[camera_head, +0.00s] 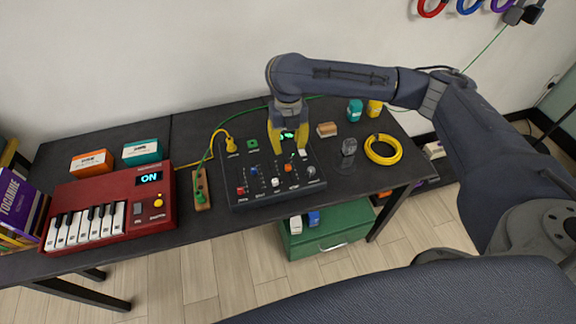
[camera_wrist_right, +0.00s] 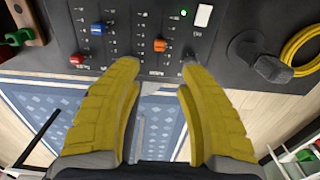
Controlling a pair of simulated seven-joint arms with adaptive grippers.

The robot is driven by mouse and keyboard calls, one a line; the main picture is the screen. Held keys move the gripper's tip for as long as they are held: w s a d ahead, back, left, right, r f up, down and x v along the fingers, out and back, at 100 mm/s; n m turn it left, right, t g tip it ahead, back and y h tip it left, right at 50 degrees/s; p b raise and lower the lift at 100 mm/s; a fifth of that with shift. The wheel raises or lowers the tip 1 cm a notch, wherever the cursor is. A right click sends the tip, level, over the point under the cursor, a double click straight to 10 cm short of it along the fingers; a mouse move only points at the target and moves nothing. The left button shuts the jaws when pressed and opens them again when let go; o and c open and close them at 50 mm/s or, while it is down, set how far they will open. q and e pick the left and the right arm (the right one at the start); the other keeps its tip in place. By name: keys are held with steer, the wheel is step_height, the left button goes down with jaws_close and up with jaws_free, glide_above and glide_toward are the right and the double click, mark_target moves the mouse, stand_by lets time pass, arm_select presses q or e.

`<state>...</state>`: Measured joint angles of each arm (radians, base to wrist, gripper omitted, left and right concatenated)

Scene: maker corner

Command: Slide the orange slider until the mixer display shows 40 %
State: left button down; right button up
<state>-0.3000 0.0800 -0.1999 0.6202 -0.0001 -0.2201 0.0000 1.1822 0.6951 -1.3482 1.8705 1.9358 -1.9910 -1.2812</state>
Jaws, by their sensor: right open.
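The dark mixer (camera_head: 236,201) lies on the black table in the head view. Its small green-lit display (camera_head: 287,135) shows between my right gripper's fingers, its reading too small to make out. The orange slider (camera_head: 288,167) is on the mixer's front half; in the right wrist view the orange slider (camera_wrist_right: 160,45) sits just beyond the fingertips, roughly midway between them. My right gripper (camera_head: 289,150) has yellow fingers and hangs over the mixer. In the right wrist view the gripper (camera_wrist_right: 158,68) is open with nothing between its fingers. My left gripper is not in view.
Beside the orange slider are a blue slider (camera_wrist_right: 98,29), a red slider (camera_wrist_right: 77,59) and a white button (camera_wrist_right: 203,15). A red keyboard (camera_head: 120,228) stands at left. A yellow cable coil (camera_head: 369,152) lies to the right. Yellow and green cables run behind and left of the mixer.

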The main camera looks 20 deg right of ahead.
mark_target(288, 165)
step_height(288, 165, down, 11)
steer(key=shift+f, duration=0.15)
stand_by(0.4)
jaws_close()
stand_by(0.3)
steer(key=shift+w, duration=0.1)
